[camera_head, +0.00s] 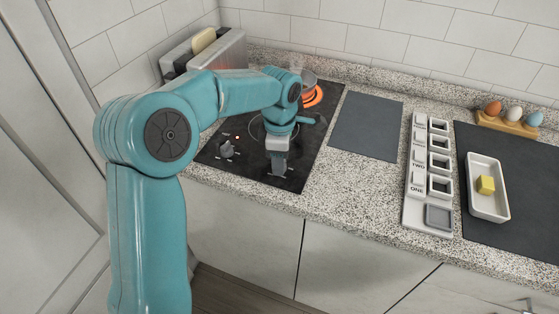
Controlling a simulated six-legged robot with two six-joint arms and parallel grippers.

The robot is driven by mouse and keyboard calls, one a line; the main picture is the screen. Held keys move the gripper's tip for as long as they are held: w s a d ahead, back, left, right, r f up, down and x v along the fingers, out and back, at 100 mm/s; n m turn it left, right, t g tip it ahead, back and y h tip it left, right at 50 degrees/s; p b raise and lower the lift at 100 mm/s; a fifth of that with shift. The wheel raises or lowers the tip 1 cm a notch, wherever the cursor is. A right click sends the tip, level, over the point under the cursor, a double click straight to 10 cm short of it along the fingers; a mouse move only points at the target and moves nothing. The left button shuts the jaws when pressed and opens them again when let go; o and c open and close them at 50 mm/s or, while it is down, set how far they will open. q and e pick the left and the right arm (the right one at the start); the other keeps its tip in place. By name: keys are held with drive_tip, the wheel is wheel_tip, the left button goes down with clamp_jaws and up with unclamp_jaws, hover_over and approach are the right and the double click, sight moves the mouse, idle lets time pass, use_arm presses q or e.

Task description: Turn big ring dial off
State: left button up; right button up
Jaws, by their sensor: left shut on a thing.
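A black glass cooktop (310,150) sits in the counter at the left. A ring at its back right glows orange (314,97) under a pot (308,84). A thin ring outline, unlit, shows in part behind my left gripper. Two dials stand along the front of the cooktop: a left dial (227,149) with a small red light above it, and a right dial (281,171). My left gripper (279,160) points down and is shut on the right dial, hiding much of it. I cannot read the dial's setting. My right gripper is not in view.
A toaster with bread (203,41) stands behind my left arm. A dark mat (365,126) lies right of the cooktop. Further right are a white labelled holder (416,209), a white dish (483,208) with a yellow block, and an egg rack (508,126).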

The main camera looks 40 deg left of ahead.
use_arm(q)
drive_tip(key=n+b, duration=0.1)
drive_tip(key=n, duration=0.5)
drive_tip(key=shift+r, duration=0.15)
drive_tip(key=shift+w+n, duration=0.1)
drive_tip(key=shift+n, duration=0.2)
drive_tip(key=o, duration=1)
drive_tip(key=shift+o, duration=0.2)
wheel_tip(320, 180, up, 16)
drive_tip(key=p, duration=0.2)
drive_tip(key=shift+r+p, duration=0.15)
drive_tip(key=shift+p, duration=0.25)
